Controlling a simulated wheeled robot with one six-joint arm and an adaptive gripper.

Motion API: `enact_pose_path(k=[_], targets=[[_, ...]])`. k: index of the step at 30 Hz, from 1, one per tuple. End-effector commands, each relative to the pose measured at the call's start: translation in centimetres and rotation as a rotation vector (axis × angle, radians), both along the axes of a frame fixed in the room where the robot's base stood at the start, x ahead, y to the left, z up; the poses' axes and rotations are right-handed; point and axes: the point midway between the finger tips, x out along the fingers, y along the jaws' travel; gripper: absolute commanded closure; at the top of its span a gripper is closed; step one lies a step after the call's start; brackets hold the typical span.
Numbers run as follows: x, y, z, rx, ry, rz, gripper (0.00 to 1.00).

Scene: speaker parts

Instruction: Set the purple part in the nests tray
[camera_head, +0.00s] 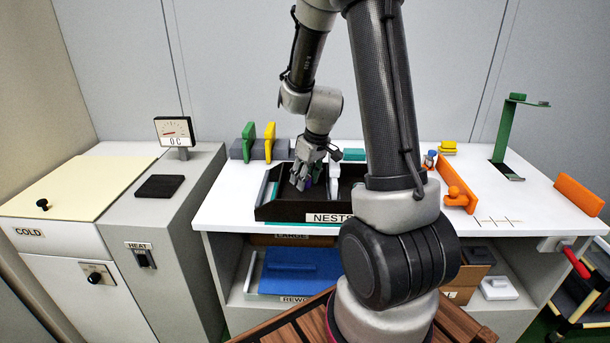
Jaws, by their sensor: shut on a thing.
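The nests tray (266,212) is a black tray with a "NESTS" label on its front, standing on the white table. My gripper (303,184) reaches down into the left part of the tray, fingers pointing down. It is shut on the purple part (308,183), of which only a small bit shows by the fingers. The rest of the part is hidden by the gripper. I cannot tell whether the part touches the tray floor. A white upright piece (334,172) stands in the tray just right of the gripper.
A grey rack (240,152) with green and yellow upright pieces stands behind the tray at left. Orange parts (457,193) and a green stand (506,130) are at right. My own arm hides the tray's right side. White table left of the tray is clear.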

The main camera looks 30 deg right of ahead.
Motion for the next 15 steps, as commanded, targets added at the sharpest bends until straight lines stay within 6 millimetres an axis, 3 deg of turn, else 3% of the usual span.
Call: enact_pose_path(k=[15], targets=[[0.05, -0.01, -1.02, 0.001, -0.002, -0.001, 0.91]])
